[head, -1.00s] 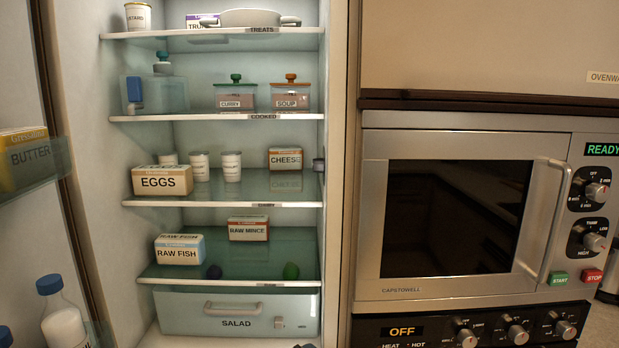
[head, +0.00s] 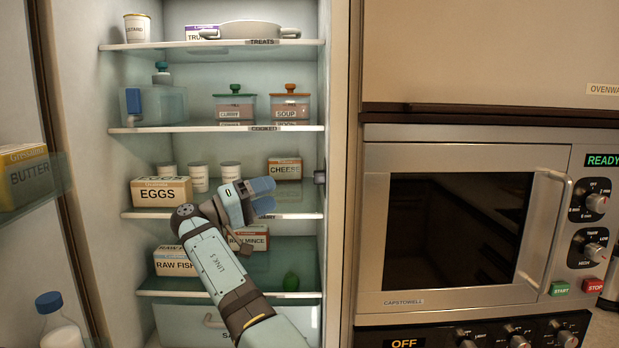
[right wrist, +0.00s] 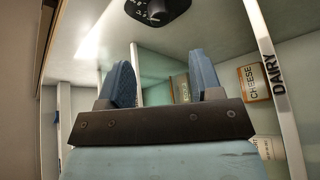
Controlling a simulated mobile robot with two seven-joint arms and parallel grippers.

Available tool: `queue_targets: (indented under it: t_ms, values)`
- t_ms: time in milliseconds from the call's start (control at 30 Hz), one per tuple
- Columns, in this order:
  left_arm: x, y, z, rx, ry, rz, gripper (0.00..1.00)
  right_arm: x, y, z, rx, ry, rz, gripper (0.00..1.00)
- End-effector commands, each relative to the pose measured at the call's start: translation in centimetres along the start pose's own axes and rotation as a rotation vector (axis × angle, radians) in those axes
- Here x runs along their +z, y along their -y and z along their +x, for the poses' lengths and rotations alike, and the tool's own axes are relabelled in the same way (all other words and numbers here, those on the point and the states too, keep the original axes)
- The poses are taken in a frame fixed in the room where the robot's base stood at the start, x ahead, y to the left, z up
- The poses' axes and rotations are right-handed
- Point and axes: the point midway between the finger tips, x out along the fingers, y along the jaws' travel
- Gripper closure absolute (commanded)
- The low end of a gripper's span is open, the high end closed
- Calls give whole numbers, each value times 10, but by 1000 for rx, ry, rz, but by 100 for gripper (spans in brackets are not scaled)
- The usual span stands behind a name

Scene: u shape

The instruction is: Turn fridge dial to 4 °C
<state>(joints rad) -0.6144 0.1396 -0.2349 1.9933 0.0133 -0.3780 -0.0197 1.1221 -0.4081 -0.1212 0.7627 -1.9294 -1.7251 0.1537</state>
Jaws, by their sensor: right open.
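The fridge dial (head: 319,177) is a small dark knob on the fridge's right inner wall, at the height of the dairy shelf. It is seen nearly edge-on in the head view, so its setting cannot be read there. In the right wrist view the dial (right wrist: 158,10) is at the top edge, partly cut off, with small pale marks too small to read. My right gripper (head: 266,196) is inside the fridge in front of the dairy shelf, left of the dial and apart from it. Its blue fingers (right wrist: 160,62) are open and empty. My left gripper is not in view.
The cheese box (head: 285,168) and eggs box (head: 161,191) stand on the dairy shelf (head: 150,214). The raw mince box (head: 248,238) is below, partly behind my arm. The cooked shelf (head: 170,129) is above. A microwave (head: 375,285) stands to the right.

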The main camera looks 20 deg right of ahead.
Motion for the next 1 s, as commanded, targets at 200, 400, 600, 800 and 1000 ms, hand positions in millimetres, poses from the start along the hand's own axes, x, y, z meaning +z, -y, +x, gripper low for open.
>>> queue_targets:
  t_ms: [200, 400, 600, 800, 1000]
  values:
    - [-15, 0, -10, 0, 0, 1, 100, -1, -2, 49, -2, 1, -1, 41]
    - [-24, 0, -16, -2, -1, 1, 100, -1, -1, 86, -2, 0, -2, 41]
    - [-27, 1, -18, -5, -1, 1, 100, 0, 0, 105, -2, -1, -1, 41]
    - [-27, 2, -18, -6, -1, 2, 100, 0, 1, 109, -2, -2, -1, 41]
    - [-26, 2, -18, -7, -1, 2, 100, 0, 1, 109, -2, -2, -1, 52]
